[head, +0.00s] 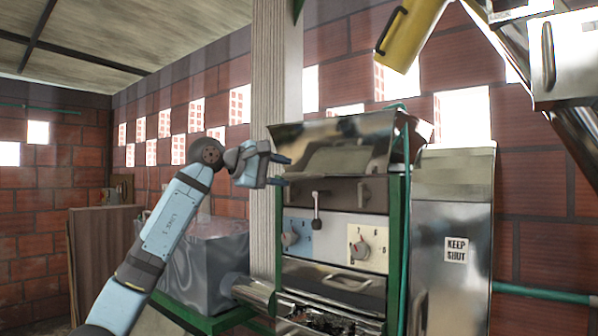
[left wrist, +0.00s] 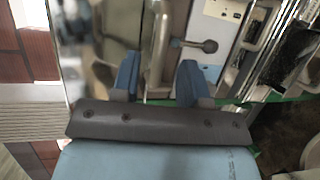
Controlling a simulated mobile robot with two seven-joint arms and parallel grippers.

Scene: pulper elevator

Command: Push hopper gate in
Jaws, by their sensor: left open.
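The pulper's steel hopper (head: 340,142) stands right of the middle in the head view. I cannot tell for certain which part is the hopper gate. My left gripper (head: 287,171) is open at the left side of the hopper, fingers pointing right, with nothing seen held. In the left wrist view, its blue fingers (left wrist: 158,78) stand apart, with a pale upright bar (left wrist: 160,45) beyond the gap and the knobbed lever to the right. My right gripper is out of view.
A white panel with dials (head: 364,248) sits below the lever. Green frame posts (head: 398,255) edge the machine. A steel cabinet marked "KEEP SHUT" (head: 455,210) stands right. A yellow handled container (head: 410,35) hangs above. A grey box (head: 208,262) lies below my left arm.

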